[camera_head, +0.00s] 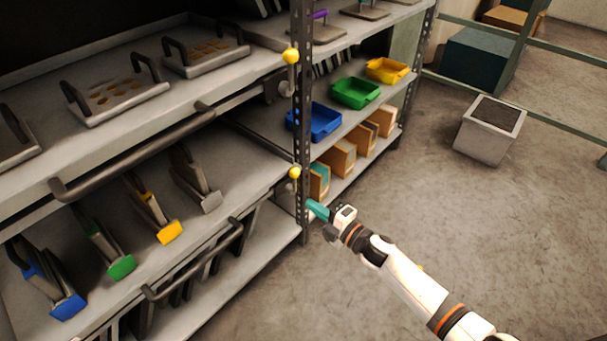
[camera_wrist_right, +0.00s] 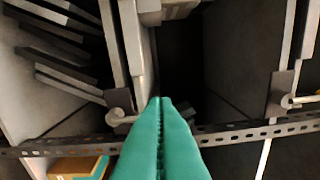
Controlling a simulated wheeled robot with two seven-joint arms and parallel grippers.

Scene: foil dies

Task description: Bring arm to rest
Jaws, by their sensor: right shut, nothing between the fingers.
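My right arm (camera_head: 408,283) reaches in from the lower right in the head view. Its gripper (camera_head: 314,207), with teal fingers, is close to the rack's dark perforated post, near the lower shelf. In the right wrist view the two teal fingers (camera_wrist_right: 161,102) lie flat together with nothing between them. Whether the fingertips touch the post cannot be told. My left gripper is not in view.
Blue (camera_head: 316,122), green (camera_head: 356,92) and yellow (camera_head: 386,70) bins stand on a shelf above several cardboard boxes (camera_head: 338,160). Yellow knobs (camera_head: 291,55) sit on the perforated post (camera_head: 303,100). Handled tools (camera_head: 168,232) fill the left rack. The floor (camera_head: 480,220) at right is clear around a grey bin (camera_head: 489,130).

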